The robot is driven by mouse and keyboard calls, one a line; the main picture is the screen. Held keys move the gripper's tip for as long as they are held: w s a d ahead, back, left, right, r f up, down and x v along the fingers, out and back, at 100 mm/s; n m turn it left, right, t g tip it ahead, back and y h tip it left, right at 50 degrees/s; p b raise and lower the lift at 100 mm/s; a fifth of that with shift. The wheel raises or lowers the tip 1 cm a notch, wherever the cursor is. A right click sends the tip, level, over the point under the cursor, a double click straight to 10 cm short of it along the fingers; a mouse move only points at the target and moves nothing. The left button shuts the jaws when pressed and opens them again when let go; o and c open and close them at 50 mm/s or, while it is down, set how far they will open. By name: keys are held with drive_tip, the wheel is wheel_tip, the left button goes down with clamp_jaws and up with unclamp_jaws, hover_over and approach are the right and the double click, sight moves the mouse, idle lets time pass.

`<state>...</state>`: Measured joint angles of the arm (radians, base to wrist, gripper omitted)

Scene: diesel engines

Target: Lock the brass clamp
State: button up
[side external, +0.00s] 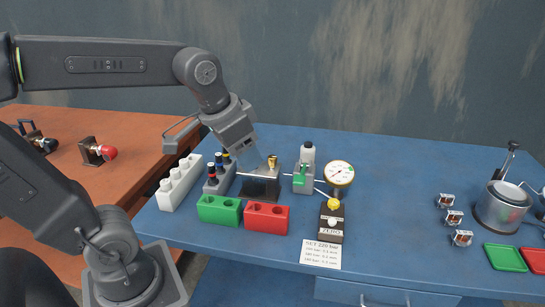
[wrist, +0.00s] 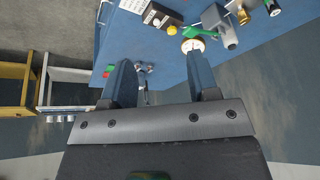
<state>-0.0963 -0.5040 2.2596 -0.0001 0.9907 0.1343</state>
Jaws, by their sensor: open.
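A small brass piece (side external: 272,161), which looks like the brass clamp, sits on top of a dark block (side external: 262,187) at the middle left of the blue bench. A brass part also shows at the top right of the wrist view (wrist: 243,17). I cannot tell from its small size how the clamp is set.
A grey pump with a green handle (side external: 300,176) and a dial gauge (side external: 340,174) stand right of the clamp. A rack of injectors (side external: 218,176), a white block (side external: 179,184), a green holder (side external: 219,210) and a red holder (side external: 267,218) crowd around it.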

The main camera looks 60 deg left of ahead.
drive_tip(key=w+a+r+g, duration=0.1)
drive_tip(key=w+a, duration=0.3)
drive_tip(key=w, duration=0.3)
drive_tip(key=m+g, duration=0.2)
drive_tip(key=g, duration=0.2)
hover_over(272, 156)
wheel_tip(272, 156, down, 6)
wheel_tip(272, 156, down, 14)
drive_tip(key=shift+r, duration=0.2)
drive_tip(key=c, duration=0.9)
